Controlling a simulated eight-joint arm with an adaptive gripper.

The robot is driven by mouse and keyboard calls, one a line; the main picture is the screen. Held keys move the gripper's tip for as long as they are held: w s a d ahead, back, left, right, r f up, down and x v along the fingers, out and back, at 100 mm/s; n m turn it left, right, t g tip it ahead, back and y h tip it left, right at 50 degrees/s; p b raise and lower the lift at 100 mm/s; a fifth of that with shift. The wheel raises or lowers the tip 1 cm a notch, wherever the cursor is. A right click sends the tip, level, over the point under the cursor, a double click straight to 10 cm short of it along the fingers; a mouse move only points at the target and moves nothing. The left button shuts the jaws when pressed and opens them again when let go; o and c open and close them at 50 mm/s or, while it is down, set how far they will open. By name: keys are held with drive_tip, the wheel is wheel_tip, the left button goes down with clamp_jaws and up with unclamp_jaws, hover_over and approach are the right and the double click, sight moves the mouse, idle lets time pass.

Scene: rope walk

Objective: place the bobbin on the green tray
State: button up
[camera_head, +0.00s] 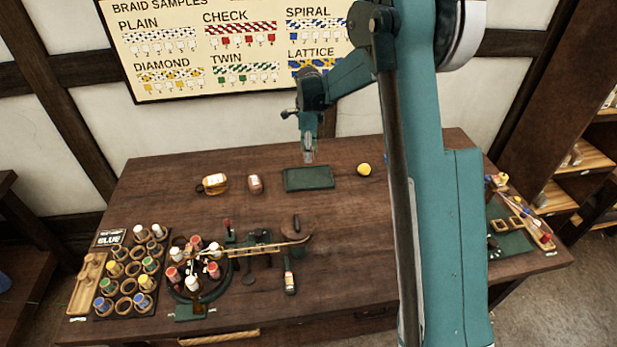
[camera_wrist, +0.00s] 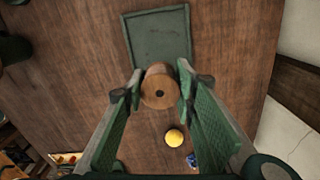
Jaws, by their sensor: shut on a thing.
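My gripper (camera_wrist: 160,88) is shut on a wooden bobbin (camera_wrist: 160,90), seen end-on with a dark hole in its middle in the wrist view. The green tray (camera_wrist: 158,22) lies flat on the table just beyond the bobbin in that view, and its face looks empty. In the head view the green tray (camera_head: 309,186) is near the back middle of the table, and my gripper (camera_head: 308,157) is above its far edge. The bobbin is small and hard to make out in the head view.
A yellow ball-like thing (camera_head: 363,169) sits right of the tray. Two small items, one amber (camera_head: 215,183) and one brownish (camera_head: 255,184), lie left of it. A braiding stand (camera_head: 195,270) and a rack of bobbins (camera_head: 128,275) fill the front left.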

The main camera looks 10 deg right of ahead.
hover_over(309, 177)
drive_tip(key=shift+a+f+b, duration=0.1)
drive_tip(key=shift+f+b, duration=0.25)
drive_tip(key=shift+f, duration=2.8)
drive_tip(key=shift+f, duration=1.85)
drive_tip(key=shift+f+b, duration=0.2)
drive_tip(key=shift+b, duration=0.2)
drive_tip(key=o, duration=0.9)
drive_tip(key=shift+r, duration=0.2)
wheel_tip(309, 177, up, 12)
drive_tip(key=shift+p, duration=0.8)
